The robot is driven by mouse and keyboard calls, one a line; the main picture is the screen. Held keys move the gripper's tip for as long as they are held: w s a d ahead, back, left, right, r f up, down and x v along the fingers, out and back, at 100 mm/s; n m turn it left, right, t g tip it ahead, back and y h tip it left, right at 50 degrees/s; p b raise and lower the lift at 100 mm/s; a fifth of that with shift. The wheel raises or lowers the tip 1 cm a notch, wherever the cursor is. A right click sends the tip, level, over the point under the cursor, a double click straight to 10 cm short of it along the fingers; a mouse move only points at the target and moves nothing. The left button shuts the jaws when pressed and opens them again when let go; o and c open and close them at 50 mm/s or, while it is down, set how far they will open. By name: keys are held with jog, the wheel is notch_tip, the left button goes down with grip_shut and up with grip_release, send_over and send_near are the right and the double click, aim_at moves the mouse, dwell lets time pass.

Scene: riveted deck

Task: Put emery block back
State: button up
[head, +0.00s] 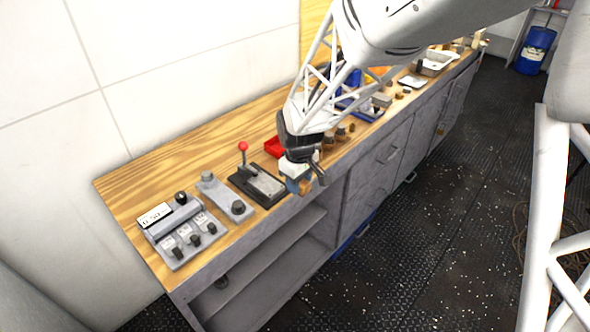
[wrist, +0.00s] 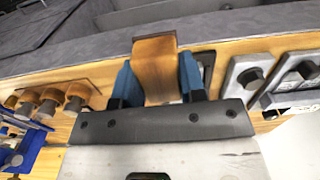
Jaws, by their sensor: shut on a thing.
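The emery block, as I take it, is an orange-brown block (wrist: 155,68) in the wrist view. It sits between the two blue fingers of my gripper (wrist: 158,85), which is shut on it. In the head view my gripper (head: 300,184) is near the front edge of the wooden bench top, beside the lever device. Only a small brownish part of the block (head: 306,187) shows there, and the rest is hidden by the fingers. I cannot tell its exact height above the bench.
The wooden bench top (head: 130,190) carries a display control box (head: 176,228), a grey knob panel (head: 226,195), a black lever device (head: 258,184) and a red bin (head: 273,147). Several brown-topped pieces (wrist: 48,99) stand in a row. Bare wood lies behind the devices.

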aim_at(310, 182)
jog(key=shift+s+d+f, duration=0.3)
jog(key=shift+d+f, duration=0.05)
jog(key=shift+d, duration=0.4)
jog(key=shift+s+d+f, duration=0.25)
jog(key=shift+d+f, duration=0.1)
jog(key=shift+d, duration=0.35)
jog(key=shift+w, duration=0.1)
jog(key=w+a, duration=0.1)
jog(key=w, duration=0.4)
jog(key=w+a+f, duration=0.1)
jog(key=w, duration=0.4)
jog(key=w+a, duration=0.1)
jog(key=w, duration=0.4)
jog(key=shift+w+a+f, duration=0.15)
jog(key=shift+w+f, duration=0.1)
jog(key=shift+f, duration=1.75)
jog(key=shift+f, duration=0.1)
jog(key=o, duration=1.1)
